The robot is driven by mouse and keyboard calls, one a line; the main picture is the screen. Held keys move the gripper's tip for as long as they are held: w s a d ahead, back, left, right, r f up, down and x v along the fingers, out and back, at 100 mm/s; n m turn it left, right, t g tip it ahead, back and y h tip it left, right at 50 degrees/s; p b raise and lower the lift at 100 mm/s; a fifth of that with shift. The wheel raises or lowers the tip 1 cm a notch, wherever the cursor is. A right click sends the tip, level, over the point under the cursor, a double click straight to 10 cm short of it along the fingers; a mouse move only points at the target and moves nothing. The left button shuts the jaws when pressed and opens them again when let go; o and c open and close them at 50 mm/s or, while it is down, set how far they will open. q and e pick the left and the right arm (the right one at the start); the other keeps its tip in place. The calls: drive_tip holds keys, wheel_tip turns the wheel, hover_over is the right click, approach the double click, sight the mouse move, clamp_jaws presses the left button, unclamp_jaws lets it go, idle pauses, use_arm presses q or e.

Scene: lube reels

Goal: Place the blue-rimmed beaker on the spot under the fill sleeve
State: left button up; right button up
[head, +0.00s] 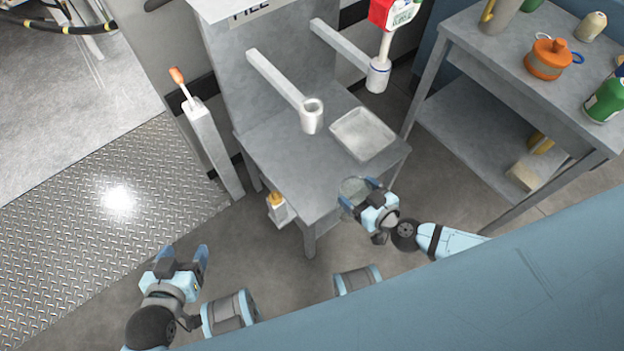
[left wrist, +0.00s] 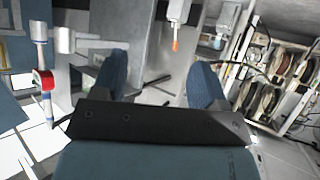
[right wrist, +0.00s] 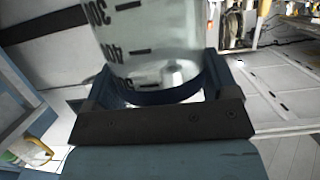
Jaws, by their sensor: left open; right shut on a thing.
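The beaker (right wrist: 140,50) is clear with dark graduation marks, and a dark blue band shows close to my gripper in the right wrist view. My right gripper (right wrist: 165,92) is shut on it. In the head view the beaker (head: 352,190) is by the front right edge of the grey bench (head: 275,150), held by the right gripper (head: 362,200). Two arms reach out above the bench, each ending in a pale sleeve: an empty one (head: 311,117) and one with a blue band (head: 378,77) below a red container. My left gripper (head: 182,262) is open and empty, away from the bench.
A shallow metal tray (head: 364,134) lies on the bench's right part. A post with an orange-tipped lever (head: 178,76) stands left of the bench. A small orange-topped item (head: 276,202) sits at the front left edge. A shelf table (head: 470,45) with cans stands right.

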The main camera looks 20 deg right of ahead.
drive_tip(key=shift+w+a+f, duration=0.15)
drive_tip(key=shift+w+f, duration=0.1)
drive_tip(key=shift+w, duration=0.05)
use_arm(q)
drive_tip(key=b, duration=0.2)
drive_tip(key=d+b, duration=0.1)
drive_tip(key=b, duration=0.2)
drive_tip(key=shift+w+f+t+h, duration=0.15)
drive_tip(key=shift+w+t+h, duration=0.05)
drive_tip(key=shift+t+h, duration=0.1)
use_arm(e)
drive_tip(key=r+x, duration=0.1)
drive_tip(key=x, duration=1.6)
drive_tip(key=shift+w+a+r, duration=0.2)
drive_tip(key=shift+w+r, duration=0.05)
drive_tip(key=shift+w, duration=0.15)
use_arm(q)
drive_tip(key=shift+f, duration=0.1)
use_arm(e)
drive_tip(key=shift+f, duration=0.1)
drive_tip(key=o, duration=1.2)
use_arm(q)
drive_tip(key=shift+a+f, duration=0.1)
